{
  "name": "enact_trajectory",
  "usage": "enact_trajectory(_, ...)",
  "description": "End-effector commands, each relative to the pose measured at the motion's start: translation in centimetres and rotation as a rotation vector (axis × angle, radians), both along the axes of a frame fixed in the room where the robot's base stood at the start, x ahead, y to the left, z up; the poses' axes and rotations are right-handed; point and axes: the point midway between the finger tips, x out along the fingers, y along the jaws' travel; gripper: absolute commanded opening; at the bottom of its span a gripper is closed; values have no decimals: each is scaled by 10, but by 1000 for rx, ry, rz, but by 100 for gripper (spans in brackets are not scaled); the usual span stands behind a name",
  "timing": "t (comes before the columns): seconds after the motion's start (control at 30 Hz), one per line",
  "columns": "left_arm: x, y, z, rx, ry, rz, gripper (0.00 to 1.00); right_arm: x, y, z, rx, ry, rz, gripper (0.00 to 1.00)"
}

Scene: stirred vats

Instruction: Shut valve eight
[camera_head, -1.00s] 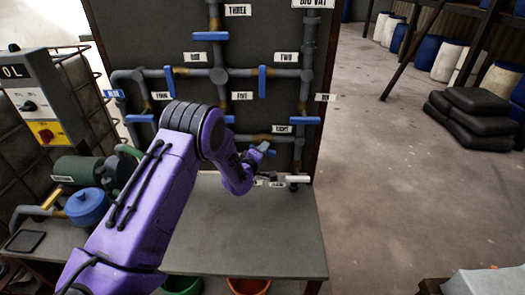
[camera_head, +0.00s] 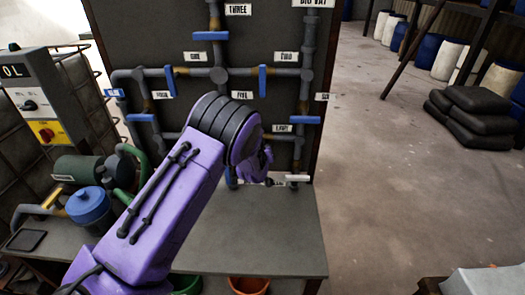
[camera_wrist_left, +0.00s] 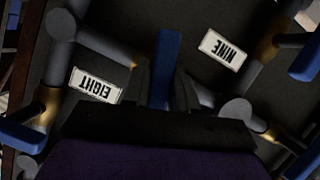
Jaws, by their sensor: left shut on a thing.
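The EIGHT label (camera_head: 282,128) is on the dark pipe board in the head view and shows upside down in the left wrist view (camera_wrist_left: 96,85). A blue lever (camera_wrist_left: 169,55) stands between the fingers of my left gripper (camera_wrist_left: 164,82), which is shut on it. It crosses a grey pipe with a brass part (camera_wrist_left: 132,61) close to the EIGHT label, at a steep angle to the pipe. In the head view my purple left arm hides the fingers and this lever. My right gripper is in neither view.
A NINE label (camera_wrist_left: 222,48) is right of the held lever in the wrist view. Another blue lever (camera_head: 304,120) is just right of and above the EIGHT label in the head view. The bench (camera_head: 270,235) below the board is mostly bare; a blue pot (camera_head: 88,208) stands left.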

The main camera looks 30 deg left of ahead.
Motion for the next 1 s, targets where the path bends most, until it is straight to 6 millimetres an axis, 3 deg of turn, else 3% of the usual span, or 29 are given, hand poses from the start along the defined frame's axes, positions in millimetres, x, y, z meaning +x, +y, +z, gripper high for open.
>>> enact_trajectory(0.43,0,-1,-1,234,143,-2,0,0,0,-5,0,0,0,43)
enact_trajectory(1.0,0,0,-1,286,176,-1,0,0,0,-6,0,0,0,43)
